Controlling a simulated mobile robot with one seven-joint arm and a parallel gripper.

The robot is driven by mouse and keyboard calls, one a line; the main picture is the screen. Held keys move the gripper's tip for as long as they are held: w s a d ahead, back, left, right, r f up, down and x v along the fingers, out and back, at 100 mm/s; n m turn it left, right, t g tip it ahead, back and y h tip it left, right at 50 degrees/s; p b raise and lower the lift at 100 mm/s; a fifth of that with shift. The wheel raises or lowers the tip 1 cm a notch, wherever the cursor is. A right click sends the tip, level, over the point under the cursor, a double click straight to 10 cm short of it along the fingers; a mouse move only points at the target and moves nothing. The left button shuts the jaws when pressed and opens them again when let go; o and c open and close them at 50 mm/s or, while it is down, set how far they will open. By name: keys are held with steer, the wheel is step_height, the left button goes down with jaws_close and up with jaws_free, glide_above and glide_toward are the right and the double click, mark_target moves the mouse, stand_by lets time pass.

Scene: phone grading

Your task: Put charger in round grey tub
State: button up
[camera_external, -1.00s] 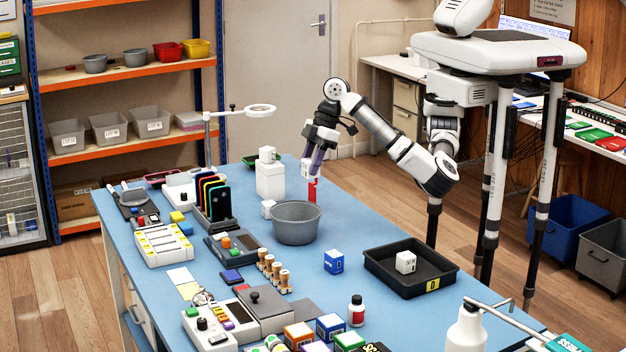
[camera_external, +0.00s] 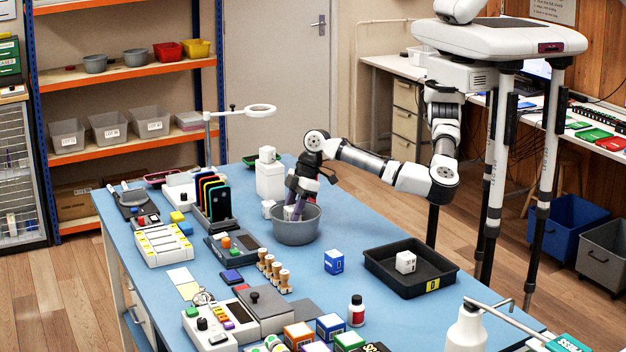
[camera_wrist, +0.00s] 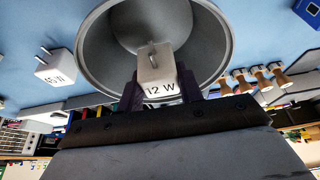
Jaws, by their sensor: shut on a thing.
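My gripper (camera_external: 291,211) points down at the round grey tub (camera_external: 297,235), its fingertips at or just inside the rim. In the wrist view my gripper (camera_wrist: 158,90) is shut on a white charger marked 12 W (camera_wrist: 154,72), prongs toward the tub. The tub's grey inside (camera_wrist: 115,35) surrounds the charger in that view; whether the charger touches the floor of the tub cannot be told. Only a small pale part of the charger shows between the fingers in the external view. Another white charger (camera_wrist: 55,70), with a partly readable W marking, lies outside the tub.
A black tray (camera_external: 383,277) at the right holds a white cube-shaped charger (camera_external: 405,262). A blue box (camera_external: 334,262) stands between tub and tray. Wooden-handled stamps (camera_external: 274,270) and a phone rack (camera_external: 213,205) lie to the left. A white stand (camera_external: 269,175) is behind.

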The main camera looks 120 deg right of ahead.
steer(key=shift+f+p, duration=0.3)
steer(key=shift+f, duration=1.8)
steer(key=shift+f, duration=0.2)
steer(key=o, duration=1)
steer(key=shift+r, duration=0.15)
steer(key=b+v, duration=0.2)
steer(key=v, duration=1)
steer(key=shift+r, duration=0.1)
